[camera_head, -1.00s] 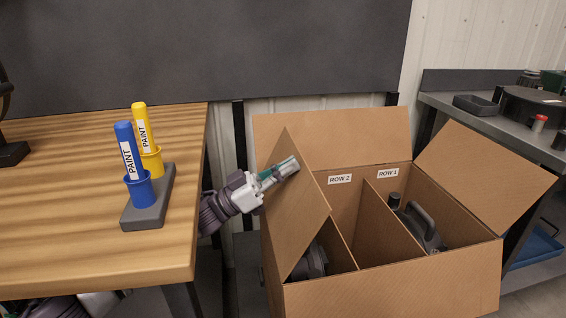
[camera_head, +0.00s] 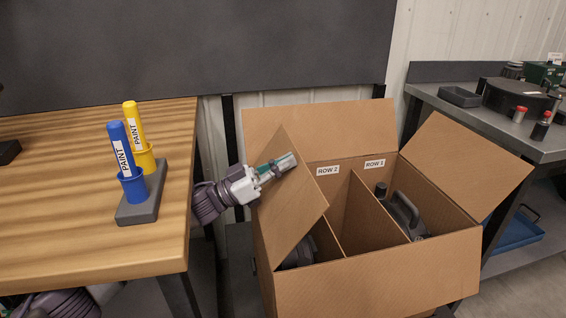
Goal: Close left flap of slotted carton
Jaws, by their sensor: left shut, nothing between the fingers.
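The slotted carton (camera_head: 385,276) stands open in the middle right, with a divider between its ROW 2 and ROW 1 compartments. Its left flap (camera_head: 292,215) is tilted up and leans inward over the left compartment. My left gripper (camera_head: 284,163) is shut and empty, with its fingers against or very close to the outer face of the left flap, near its upper part. Exact contact cannot be told. The back flap (camera_head: 325,127) stands up and the right flap (camera_head: 466,160) slants outward. My right gripper does not show.
A wooden table (camera_head: 70,248) on the left holds a stand (camera_head: 142,208) with a blue paint marker (camera_head: 121,150) and a yellow one (camera_head: 134,125). A dark part (camera_head: 298,254) and a dark handled part (camera_head: 404,212) sit in the carton. A grey bench (camera_head: 490,120) stands behind right.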

